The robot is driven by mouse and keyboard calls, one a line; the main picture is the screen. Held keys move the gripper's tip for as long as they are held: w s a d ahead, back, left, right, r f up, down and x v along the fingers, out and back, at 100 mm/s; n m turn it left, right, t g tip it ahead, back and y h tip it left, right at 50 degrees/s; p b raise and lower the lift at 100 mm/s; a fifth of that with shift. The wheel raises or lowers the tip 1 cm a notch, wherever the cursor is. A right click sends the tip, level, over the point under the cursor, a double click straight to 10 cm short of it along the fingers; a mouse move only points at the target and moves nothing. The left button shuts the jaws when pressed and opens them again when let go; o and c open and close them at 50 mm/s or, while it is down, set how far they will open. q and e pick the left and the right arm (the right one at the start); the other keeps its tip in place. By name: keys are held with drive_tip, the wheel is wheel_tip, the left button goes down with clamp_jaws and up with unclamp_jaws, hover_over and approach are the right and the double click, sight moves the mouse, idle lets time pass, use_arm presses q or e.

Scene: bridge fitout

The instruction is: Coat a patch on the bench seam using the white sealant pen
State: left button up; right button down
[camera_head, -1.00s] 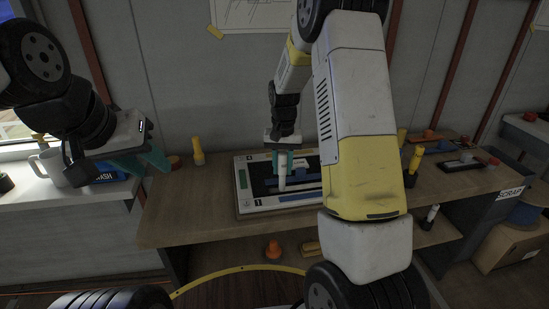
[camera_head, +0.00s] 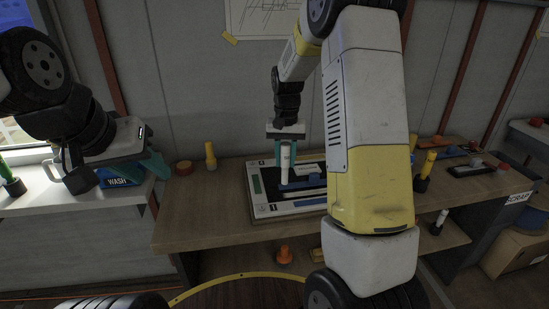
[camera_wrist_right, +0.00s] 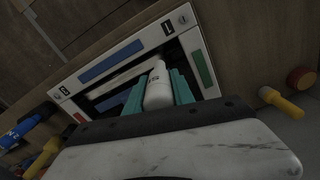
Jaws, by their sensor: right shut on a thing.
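The white sealant pen (camera_head: 284,165) is upright in my right gripper (camera_head: 285,150), over the framed board on the bench. The pen also shows in the right wrist view (camera_wrist_right: 158,88), between the teal fingers of my right gripper (camera_wrist_right: 160,82). The board (camera_head: 262,209) has a white frame, a dark inside and blue and green strips. I cannot tell whether the pen tip touches the board. A pale strip, perhaps the seam, lies on the board beside the pen. My left gripper (camera_head: 150,168) is at the left over the windowsill, with teal fingers apart and nothing visible between them.
A blue WASH container (camera_head: 118,181) sits on the sill. Coloured pens and a dark tray (camera_head: 470,168) are at the right. My right arm hides the bench's middle.

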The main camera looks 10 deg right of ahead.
drive_tip(key=shift+r, duration=1.3)
